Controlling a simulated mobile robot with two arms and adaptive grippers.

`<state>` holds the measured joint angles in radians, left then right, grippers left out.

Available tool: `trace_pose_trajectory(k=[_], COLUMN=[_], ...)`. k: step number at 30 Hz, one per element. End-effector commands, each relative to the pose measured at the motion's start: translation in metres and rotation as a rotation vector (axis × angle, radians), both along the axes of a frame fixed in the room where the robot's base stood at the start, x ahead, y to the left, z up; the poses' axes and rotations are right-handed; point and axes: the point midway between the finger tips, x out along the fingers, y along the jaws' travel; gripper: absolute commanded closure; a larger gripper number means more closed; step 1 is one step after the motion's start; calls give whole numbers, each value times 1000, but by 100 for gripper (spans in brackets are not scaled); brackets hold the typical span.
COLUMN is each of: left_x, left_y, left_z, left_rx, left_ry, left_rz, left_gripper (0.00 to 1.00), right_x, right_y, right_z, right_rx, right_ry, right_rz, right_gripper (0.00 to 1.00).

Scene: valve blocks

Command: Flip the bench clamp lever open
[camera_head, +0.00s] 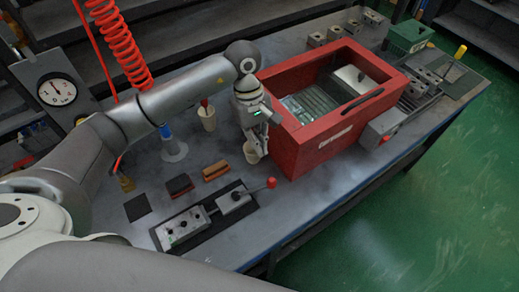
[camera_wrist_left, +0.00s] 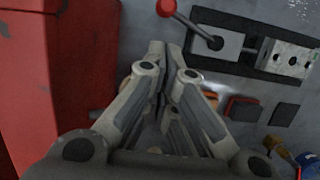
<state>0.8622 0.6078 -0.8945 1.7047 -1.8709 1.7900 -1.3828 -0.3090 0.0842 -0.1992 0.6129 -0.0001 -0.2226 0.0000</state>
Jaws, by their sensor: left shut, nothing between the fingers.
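The bench clamp is a grey block (camera_head: 232,199) with a lever ending in a red ball knob (camera_head: 271,182), at the front of the bench. The lever points right, toward the red box, in the head view. In the left wrist view the clamp block (camera_wrist_left: 218,46) is at the top and the red knob (camera_wrist_left: 166,7) is at the upper edge. My left gripper (camera_head: 258,150) points down beside the red box, behind the lever. Its fingers (camera_wrist_left: 163,50) are shut together and empty, apart from the lever. My right gripper is not in view.
The red box (camera_head: 325,145) stands close beside my left gripper. A panel with knobs (camera_head: 184,227) adjoins the clamp. Brushes or blocks (camera_head: 215,170), a dark pad (camera_head: 137,207) and a cup (camera_head: 207,118) are nearby. Bare bench lies in front of the lever.

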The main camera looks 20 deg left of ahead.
Motion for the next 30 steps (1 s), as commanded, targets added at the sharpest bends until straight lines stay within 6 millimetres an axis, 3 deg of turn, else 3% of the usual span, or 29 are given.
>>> trace_pose_trajectory(k=[6,15,30], left_x=[-9,-14,-14], left_y=[-8,-15,-15], left_z=[-36,-77,-84], left_rx=[-1,-1,1], left_ry=[7,2,-1], left_rz=[-1,0,-1], left_gripper=[100,100,100], right_x=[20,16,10], right_y=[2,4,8], right_z=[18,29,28], right_rx=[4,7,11], right_ry=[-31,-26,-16], right_rz=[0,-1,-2], right_gripper=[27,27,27])
